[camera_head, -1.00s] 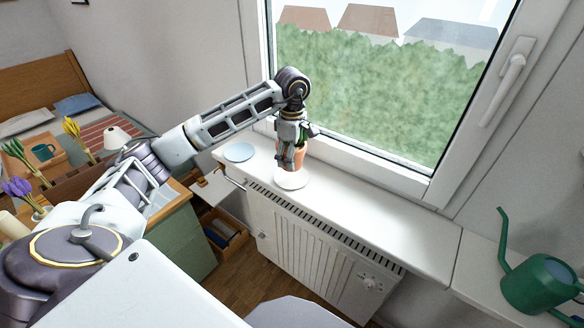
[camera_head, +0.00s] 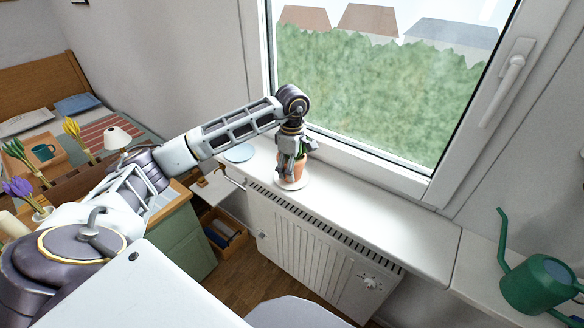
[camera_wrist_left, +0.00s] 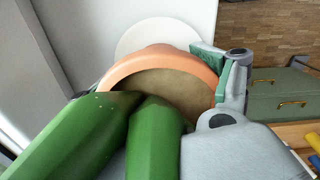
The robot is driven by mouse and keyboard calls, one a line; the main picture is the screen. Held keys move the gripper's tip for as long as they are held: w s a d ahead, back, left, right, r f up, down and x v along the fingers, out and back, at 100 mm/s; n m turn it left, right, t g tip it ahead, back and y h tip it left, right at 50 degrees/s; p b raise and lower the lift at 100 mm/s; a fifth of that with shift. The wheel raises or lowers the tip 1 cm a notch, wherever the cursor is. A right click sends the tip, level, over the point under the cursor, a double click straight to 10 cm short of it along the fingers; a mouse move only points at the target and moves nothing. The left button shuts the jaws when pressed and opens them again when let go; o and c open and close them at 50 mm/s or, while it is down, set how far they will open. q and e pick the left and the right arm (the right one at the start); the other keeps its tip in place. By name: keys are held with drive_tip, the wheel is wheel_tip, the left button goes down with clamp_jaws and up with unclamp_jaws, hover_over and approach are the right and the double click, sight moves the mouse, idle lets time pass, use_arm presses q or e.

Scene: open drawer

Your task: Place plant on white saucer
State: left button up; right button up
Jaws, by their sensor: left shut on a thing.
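The plant (camera_head: 299,165), in a terracotta pot, is at the white saucer (camera_head: 291,184) on the windowsill. My left gripper (camera_head: 288,172) is shut on the pot and partly hides it. In the left wrist view the pot's orange rim (camera_wrist_left: 120,70) and green leaves (camera_wrist_left: 155,140) fill the middle. The white saucer (camera_wrist_left: 158,34) shows beyond the rim there. The pot looks upright and at or just above the saucer; I cannot tell whether it touches. My right gripper is not in view.
A light blue saucer (camera_head: 239,153) lies to the left on the sill (camera_head: 380,225). The window frame (camera_head: 390,173) stands close behind the plant. A green watering can (camera_head: 540,285) is at the far right. The sill between is clear.

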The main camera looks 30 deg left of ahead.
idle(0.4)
use_arm(q)
drive_tip(key=o, duration=1.5)
drive_tip(key=shift+f, duration=0.1)
drive_tip(key=shift+r, duration=6.1)
